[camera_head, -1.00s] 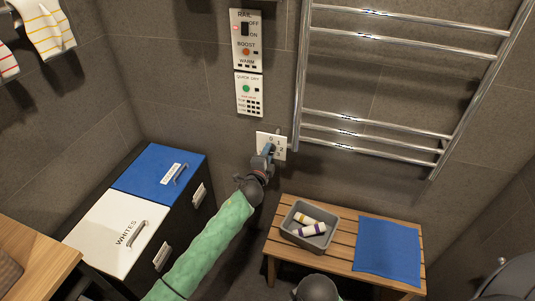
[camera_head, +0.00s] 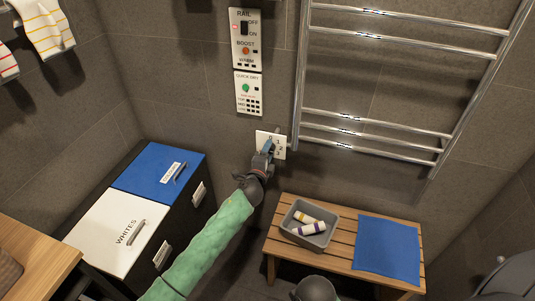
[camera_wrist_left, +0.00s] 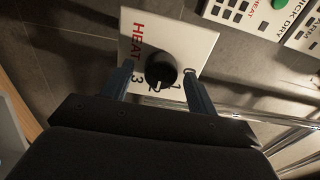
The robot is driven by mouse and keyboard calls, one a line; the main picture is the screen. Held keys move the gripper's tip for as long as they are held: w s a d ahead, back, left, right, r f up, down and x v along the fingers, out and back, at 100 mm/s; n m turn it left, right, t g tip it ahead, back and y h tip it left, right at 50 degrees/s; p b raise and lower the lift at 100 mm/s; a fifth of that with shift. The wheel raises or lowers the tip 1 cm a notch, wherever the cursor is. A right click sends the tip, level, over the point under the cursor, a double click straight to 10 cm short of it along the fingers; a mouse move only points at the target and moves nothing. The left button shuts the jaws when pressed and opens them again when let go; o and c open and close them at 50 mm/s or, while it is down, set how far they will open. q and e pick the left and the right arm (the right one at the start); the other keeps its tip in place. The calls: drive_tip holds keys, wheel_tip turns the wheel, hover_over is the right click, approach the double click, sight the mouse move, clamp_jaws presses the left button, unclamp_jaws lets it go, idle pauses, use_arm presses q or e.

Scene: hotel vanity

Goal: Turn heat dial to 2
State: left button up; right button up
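The white heat plate (camera_head: 278,153) is on the tiled wall below the control panels. In the left wrist view, its black round dial (camera_wrist_left: 155,70) has a white mark at its lower edge, between the printed 3 and 1. My left gripper (camera_head: 268,147) is at the plate. In the left wrist view, the left gripper's blue fingers (camera_wrist_left: 157,72) are open on either side of the dial, with a gap visible on each side. In the head view, the gripper hides the dial.
A rail panel (camera_head: 246,40) and a quick dry panel (camera_head: 249,94) are above the plate. A chrome towel rail (camera_head: 375,128) is to the right. A wooden bench (camera_head: 345,228) with a grey bin (camera_head: 298,238) and blue towel (camera_head: 387,249) stands below. Laundry hampers (camera_head: 112,233) are at left.

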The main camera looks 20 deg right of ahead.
use_arm(q)
drive_tip(key=shift+a, duration=0.1)
use_arm(e)
drive_tip(key=shift+w+r, duration=0.1)
use_arm(q)
drive_tip(key=b+v, duration=0.1)
drive_tip(key=v, duration=0.6)
drive_tip(key=shift+s+a, duration=0.15)
drive_tip(key=shift+s, duration=0.2)
use_arm(e)
drive_tip(key=shift+s+a+r, duration=0.2)
drive_tip(key=shift+a+r, duration=0.15)
drive_tip(key=shift+r, duration=0.35)
drive_tip(key=shift+w+r, duration=0.15)
